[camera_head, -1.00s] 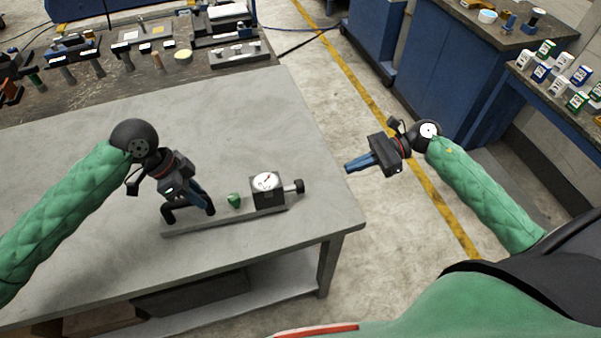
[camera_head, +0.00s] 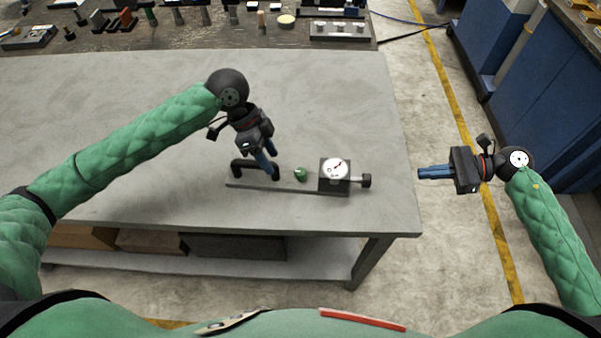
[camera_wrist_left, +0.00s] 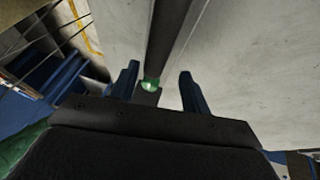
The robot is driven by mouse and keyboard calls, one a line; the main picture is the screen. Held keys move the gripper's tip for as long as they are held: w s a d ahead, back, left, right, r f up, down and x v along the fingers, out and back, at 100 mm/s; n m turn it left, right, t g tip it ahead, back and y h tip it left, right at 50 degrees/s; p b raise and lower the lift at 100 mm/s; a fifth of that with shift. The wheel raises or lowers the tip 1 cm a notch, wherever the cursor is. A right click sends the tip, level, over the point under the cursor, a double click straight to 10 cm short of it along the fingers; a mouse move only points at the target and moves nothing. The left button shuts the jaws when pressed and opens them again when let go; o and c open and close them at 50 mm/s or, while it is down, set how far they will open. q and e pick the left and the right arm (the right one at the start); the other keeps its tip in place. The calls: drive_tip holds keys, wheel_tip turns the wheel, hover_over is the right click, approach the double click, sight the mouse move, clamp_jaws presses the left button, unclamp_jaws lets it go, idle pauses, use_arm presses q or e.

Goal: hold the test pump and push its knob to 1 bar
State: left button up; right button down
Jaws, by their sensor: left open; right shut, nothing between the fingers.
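The test pump lies on the grey table, with a grey base bar (camera_head: 315,189), a black arched handle (camera_head: 238,167) at the left, a small green part (camera_head: 300,174), a dark box with a white round gauge (camera_head: 334,169), and a black knob (camera_head: 366,181) at the right end. The gauge reading is too small to tell. My left gripper (camera_head: 269,163) is open at the handle, fingers pointing down; contact cannot be told. In the left wrist view a dark bar (camera_wrist_left: 170,35) and the green part (camera_wrist_left: 151,84) show between its fingers. My right gripper (camera_head: 420,173) is shut and empty, right of the knob, apart from it.
The grey table (camera_head: 130,130) is bare around the pump; its right edge lies between the knob and my right gripper. A dark bench (camera_head: 190,38) with tools and parts stands behind. Blue cabinets (camera_head: 540,90) stand at the right, beyond a floor with a yellow line.

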use_arm(q)
drive_tip(key=v, duration=1.2)
drive_tip(key=shift+f, duration=0.1)
